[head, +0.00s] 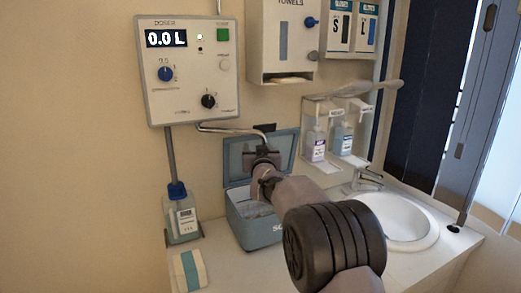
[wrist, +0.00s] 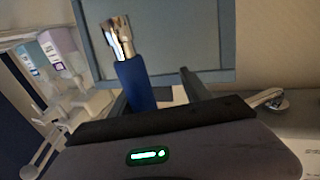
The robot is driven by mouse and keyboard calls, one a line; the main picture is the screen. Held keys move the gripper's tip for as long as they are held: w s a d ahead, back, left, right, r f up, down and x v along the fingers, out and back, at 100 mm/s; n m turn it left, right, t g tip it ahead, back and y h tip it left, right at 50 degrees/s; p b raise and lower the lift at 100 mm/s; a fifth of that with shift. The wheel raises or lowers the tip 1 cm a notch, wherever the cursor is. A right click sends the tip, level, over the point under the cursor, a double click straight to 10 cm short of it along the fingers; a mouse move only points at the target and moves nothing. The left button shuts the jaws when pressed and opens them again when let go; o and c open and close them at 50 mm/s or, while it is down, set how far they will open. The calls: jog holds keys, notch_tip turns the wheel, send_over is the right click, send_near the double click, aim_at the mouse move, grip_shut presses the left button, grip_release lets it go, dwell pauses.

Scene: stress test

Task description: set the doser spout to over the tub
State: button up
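The doser (head: 188,70) is a pale wall panel reading 0.0 L. Its thin metal spout (head: 228,129) runs right from under the panel and bends down at its end. In the wrist view the spout's blue sleeve (wrist: 136,84) with a chrome end stands between my fingers. My gripper (head: 262,155) is at the spout's end and hides it in the head view. My gripper in the wrist view (wrist: 158,100) looks open, with a gap right of the sleeve. The blue-grey tub (head: 246,222), lid raised, is below and behind my gripper; I cannot tell whether the spout end is over it.
A blue-capped bottle (head: 181,218) stands on the counter left of the tub, with a white-and-blue packet (head: 189,270) in front. A sink (head: 405,225) lies right. Pump bottles (head: 318,146) hang on the wall behind. A towel dispenser (head: 283,45) is above.

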jog(key=shift+f, duration=0.1)
dwell(0.4)
jog(key=s, duration=1.7)
jog(key=shift+s+p, duration=0.25)
jog(key=shift+p, duration=0.1)
jog(key=shift+d, duration=0.1)
jog(key=shift+c, duration=0.3)
